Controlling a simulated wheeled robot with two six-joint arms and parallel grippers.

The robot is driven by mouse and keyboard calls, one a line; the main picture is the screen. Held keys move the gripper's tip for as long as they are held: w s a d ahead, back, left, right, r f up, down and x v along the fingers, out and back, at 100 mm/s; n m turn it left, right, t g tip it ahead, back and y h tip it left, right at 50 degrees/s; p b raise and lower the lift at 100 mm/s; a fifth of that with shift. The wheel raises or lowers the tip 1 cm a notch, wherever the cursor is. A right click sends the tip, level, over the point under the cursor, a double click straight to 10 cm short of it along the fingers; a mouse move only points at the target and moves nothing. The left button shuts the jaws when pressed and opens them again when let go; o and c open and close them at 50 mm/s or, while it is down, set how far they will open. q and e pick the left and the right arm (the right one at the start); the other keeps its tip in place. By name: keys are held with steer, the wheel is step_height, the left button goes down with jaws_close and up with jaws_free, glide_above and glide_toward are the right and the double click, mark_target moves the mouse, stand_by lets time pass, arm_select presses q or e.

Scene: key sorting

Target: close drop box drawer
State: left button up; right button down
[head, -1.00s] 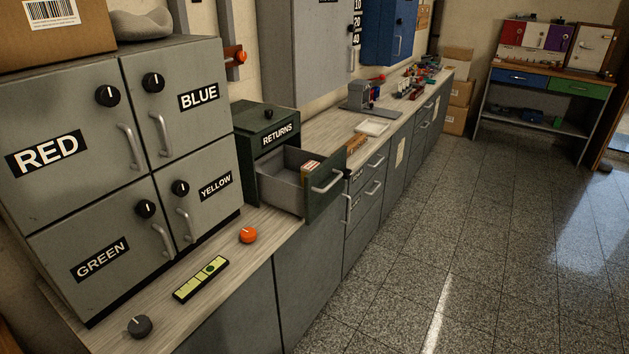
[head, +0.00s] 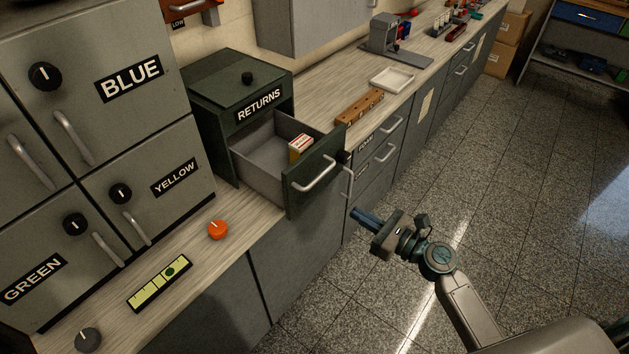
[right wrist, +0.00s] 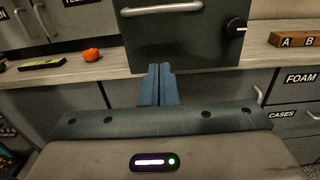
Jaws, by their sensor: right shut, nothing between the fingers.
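The dark green drop box (head: 236,100) labelled RETURNS stands on the counter in the head view. Its drawer (head: 317,166) is pulled out, with a metal bar handle (head: 318,174) on the front. A small red and cream box (head: 299,146) lies inside the drawer. In the right wrist view, the drawer front (right wrist: 180,42) and its handle (right wrist: 160,9) are straight ahead. My right gripper (head: 357,214) is shut and empty, in front of and below the drawer front, apart from it in the head view. Its blue fingers (right wrist: 158,84) are together in the right wrist view. My left gripper is not in view.
Grey lockers (head: 110,100) stand left of the drop box. An orange knob (head: 218,230), a green-yellow strip (head: 159,283) and a dark knob (head: 88,340) sit on the counter. A wooden block (head: 359,107) and white tray (head: 392,79) lie beyond. Open floor is at right.

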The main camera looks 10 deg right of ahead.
steer(key=p+x, duration=0.4)
steer(key=x, duration=0.8)
steer(key=shift+a+r, duration=0.1)
steer(key=shift+w+a, duration=0.35)
steer(key=shift+w, duration=0.15)
